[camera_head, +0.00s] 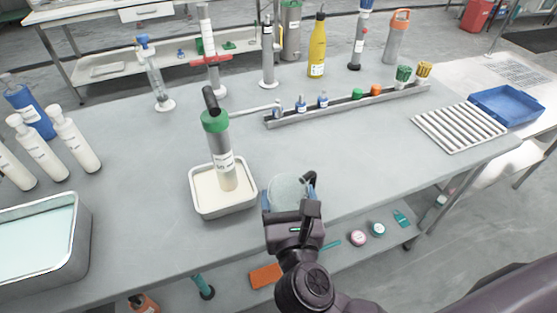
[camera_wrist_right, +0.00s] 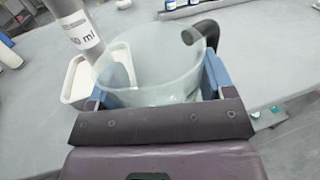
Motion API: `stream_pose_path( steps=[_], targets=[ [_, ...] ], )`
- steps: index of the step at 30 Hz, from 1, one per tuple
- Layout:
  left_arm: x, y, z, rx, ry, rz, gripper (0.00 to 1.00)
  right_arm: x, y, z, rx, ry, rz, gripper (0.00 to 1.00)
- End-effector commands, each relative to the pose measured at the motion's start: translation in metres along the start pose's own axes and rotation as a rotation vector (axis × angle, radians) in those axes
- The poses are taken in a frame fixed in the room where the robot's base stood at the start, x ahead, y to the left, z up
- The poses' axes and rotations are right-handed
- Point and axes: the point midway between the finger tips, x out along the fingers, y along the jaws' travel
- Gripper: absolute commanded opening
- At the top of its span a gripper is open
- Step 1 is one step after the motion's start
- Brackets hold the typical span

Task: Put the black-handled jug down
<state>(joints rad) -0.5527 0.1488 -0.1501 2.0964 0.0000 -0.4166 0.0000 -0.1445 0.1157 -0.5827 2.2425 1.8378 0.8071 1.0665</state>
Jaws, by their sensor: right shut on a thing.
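A clear jug (camera_head: 288,190) with a black handle is near the front edge of the grey table, just right of a small cream tray. My right gripper (camera_head: 291,206) is shut on it. In the right wrist view the jug (camera_wrist_right: 150,75) looks upright and empty between the two blue finger pads, with its handle (camera_wrist_right: 203,32) on the far right side. I cannot tell whether its base touches the table, as the gripper hides it. My left gripper is not in view.
The cream tray (camera_head: 205,205) holds a green-topped cylinder (camera_head: 216,140) close left of the jug. A rail (camera_head: 340,110) with several small bottles lies behind. A ribbed white rack (camera_head: 458,127) is at right. The tabletop (camera_head: 375,155) between jug and rack is clear.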

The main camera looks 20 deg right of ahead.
Motion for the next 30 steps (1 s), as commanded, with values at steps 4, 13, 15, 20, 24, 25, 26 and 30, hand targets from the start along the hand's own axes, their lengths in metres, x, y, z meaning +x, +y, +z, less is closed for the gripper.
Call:
stream_pose_path(
  steps=[4,13,15,20,24,25,26,30],
  targets=[
    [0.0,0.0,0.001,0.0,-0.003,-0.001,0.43,0.035,0.0,0.002,-0.002,-0.005,0.001,0.51],
    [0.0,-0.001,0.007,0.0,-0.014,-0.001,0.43,0.1,0.0,0.0,-0.004,-0.003,0.0,0.51],
    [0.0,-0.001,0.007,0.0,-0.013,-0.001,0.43,0.114,0.0,0.0,-0.002,-0.002,0.0,0.51],
    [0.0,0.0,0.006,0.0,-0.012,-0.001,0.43,0.138,0.0,-0.001,-0.003,-0.001,0.0,0.51],
    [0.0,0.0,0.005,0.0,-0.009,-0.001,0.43,0.146,0.0,-0.001,-0.002,0.001,0.0,0.51],
    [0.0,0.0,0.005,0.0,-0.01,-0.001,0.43,0.146,0.0,-0.002,-0.002,0.002,0.0,0.51],
    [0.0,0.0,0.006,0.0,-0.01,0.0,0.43,0.146,0.0,-0.004,-0.002,0.002,0.0,0.51],
    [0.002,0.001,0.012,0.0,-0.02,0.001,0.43,0.146,0.0,-0.02,-0.004,0.006,0.0,0.51]
  ],
)
